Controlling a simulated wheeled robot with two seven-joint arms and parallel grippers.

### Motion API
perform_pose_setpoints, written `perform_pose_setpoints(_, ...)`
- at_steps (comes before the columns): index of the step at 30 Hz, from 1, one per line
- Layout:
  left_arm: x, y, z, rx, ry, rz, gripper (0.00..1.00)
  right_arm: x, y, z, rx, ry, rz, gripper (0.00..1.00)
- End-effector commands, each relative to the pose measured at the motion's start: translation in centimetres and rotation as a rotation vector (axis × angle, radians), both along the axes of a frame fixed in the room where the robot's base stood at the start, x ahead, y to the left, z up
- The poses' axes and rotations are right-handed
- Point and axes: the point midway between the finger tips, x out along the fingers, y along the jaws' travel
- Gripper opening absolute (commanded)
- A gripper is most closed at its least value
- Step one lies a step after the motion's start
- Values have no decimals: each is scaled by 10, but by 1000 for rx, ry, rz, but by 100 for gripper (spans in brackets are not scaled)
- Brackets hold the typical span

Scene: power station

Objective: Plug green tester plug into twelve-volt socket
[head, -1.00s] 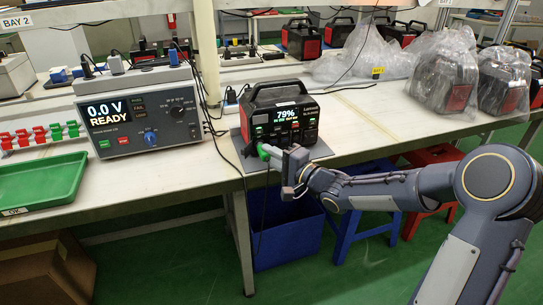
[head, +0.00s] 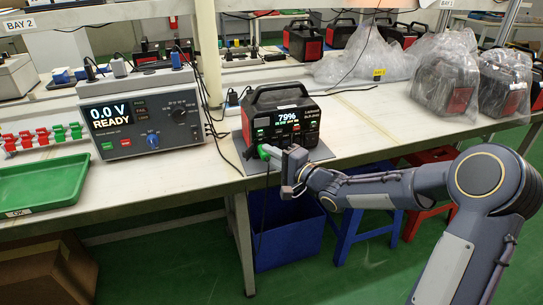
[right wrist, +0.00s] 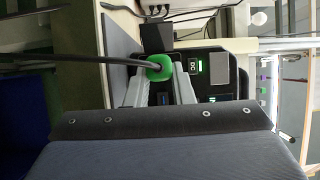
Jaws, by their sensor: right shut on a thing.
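The green tester plug (head: 264,152) is in my right gripper (head: 278,156), just in front of the lower left of the power station (head: 284,118). The power station is black and red, and its screen reads 79%. In the right wrist view the green plug (right wrist: 159,68) sits between the two grey fingers, with a black cable running off to the left. The power station's front (right wrist: 214,72) lies behind it. The twelve-volt socket is hidden behind the plug and fingers, and I cannot tell whether the plug touches it. My left gripper is out of view.
A grey tester (head: 142,112) reading 0.0 V READY stands left of the power station. A green tray (head: 42,182) and red and green clips (head: 40,137) lie further left. Bagged units (head: 446,80) stand at the right. A blue bin (head: 285,238) is under the bench.

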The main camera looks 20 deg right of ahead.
Motion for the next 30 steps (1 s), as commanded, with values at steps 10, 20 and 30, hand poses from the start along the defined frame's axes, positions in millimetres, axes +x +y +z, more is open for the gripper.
perform_pose_setpoints(10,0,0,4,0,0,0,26,4,0,0,1,1,0,0)
perform_pose_setpoints(20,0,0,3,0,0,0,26,4,0,0,0,0,0,47)
perform_pose_setpoints(30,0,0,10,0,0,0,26,-15,-12,1,-2,2,-3,47)
